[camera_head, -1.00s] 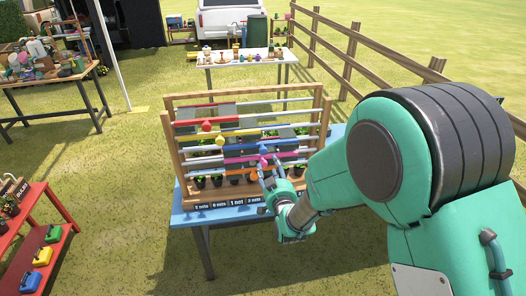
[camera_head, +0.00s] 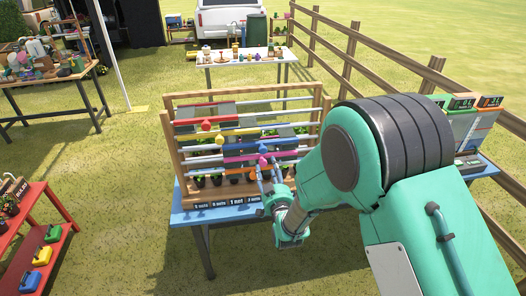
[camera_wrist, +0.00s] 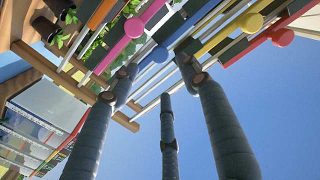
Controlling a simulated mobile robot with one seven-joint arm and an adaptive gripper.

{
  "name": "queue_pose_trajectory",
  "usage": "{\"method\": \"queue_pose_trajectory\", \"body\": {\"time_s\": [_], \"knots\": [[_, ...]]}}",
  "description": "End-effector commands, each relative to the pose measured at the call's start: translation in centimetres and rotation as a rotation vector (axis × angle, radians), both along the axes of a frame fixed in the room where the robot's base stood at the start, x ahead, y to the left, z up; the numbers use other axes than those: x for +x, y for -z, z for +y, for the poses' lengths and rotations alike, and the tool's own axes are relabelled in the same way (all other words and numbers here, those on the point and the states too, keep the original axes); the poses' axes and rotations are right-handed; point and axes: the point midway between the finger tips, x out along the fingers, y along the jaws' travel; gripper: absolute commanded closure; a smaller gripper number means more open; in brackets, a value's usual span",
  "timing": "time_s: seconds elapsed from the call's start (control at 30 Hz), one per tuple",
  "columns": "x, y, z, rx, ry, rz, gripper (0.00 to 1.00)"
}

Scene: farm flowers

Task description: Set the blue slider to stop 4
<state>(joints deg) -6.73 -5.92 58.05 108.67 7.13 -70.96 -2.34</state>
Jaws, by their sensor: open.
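The blue slider (camera_head: 263,148) is a bar with a round knob on a rail of the wooden rack (camera_head: 171,165), right of the rack's middle. In the wrist view its blue knob (camera_wrist: 159,54) lies just past my fingertips. My gripper (camera_head: 266,176) is in front of the rack's lower right part, near the blue and pink knobs. In the wrist view my gripper (camera_wrist: 160,80) has its fingers spread, with nothing held between them. I cannot tell whether a finger touches the blue knob. My arm hides the rack's lower right and some stop labels.
The pink slider (camera_wrist: 134,27) is close to the blue one. The yellow slider (camera_head: 220,141) and red slider (camera_head: 206,126) sit farther left. An orange slider (camera_head: 252,175) is lower. The rack stands on a blue table (camera_head: 196,217). Display boxes (camera_head: 462,102) are at right.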

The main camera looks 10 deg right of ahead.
Motion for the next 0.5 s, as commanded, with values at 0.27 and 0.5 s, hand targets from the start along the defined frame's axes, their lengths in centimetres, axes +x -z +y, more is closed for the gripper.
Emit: {"method": "queue_pose_trajectory", "body": {"time_s": [0.27,0.5], "knots": [[3.9,0.1,0.0,0.0,0.001,-0.001,0.53],[7.8,0.1,0.0,0.0,0.001,0.0,0.53]]}}
